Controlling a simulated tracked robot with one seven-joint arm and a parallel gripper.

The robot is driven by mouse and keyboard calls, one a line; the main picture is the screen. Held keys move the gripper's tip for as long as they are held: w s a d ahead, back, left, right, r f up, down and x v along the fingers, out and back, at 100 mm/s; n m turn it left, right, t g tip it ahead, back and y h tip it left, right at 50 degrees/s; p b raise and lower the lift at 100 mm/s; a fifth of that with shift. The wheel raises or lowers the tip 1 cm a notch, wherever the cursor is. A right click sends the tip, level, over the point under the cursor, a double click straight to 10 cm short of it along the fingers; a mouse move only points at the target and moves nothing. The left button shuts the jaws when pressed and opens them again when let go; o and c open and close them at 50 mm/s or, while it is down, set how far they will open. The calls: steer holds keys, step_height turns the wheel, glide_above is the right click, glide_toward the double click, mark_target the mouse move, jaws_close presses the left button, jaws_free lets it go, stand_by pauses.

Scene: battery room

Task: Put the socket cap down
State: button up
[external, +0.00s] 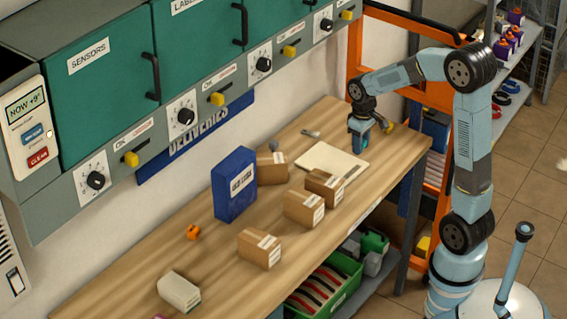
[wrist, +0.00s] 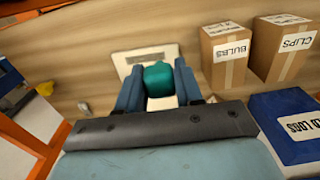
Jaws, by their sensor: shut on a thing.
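My gripper (wrist: 161,88) is shut on the teal, rounded socket cap (wrist: 160,78), which sits between its two blue fingers in the wrist view. In the external view my gripper (external: 360,140) points down over the right end of the wooden workbench (external: 400,152). The cap is hard to make out there. A flat cream board (external: 322,158) lies on the bench left of my gripper. It also shows behind the cap in the wrist view (wrist: 124,62). I cannot tell whether the cap touches anything below it.
Several cardboard boxes (external: 304,209) and a tall blue box (external: 234,185) stand on the bench left of the board. A small grey item (external: 310,132) lies behind the board. An orange frame (external: 357,50) rises beyond the bench's right end.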

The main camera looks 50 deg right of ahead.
steer(key=w+d+f, duration=0.1)
steer(key=w+f, duration=0.3)
steer(key=w, duration=0.5)
glide_above(326, 165)
steer(key=f, duration=0.5)
steer(key=shift+s+f, duration=0.2)
steer(key=shift+s, duration=0.1)
steer(key=shift+w+f, duration=0.3)
steer(key=shift+f, duration=1.5)
steer(key=shift+f, duration=0.1)
steer(key=o, duration=1)
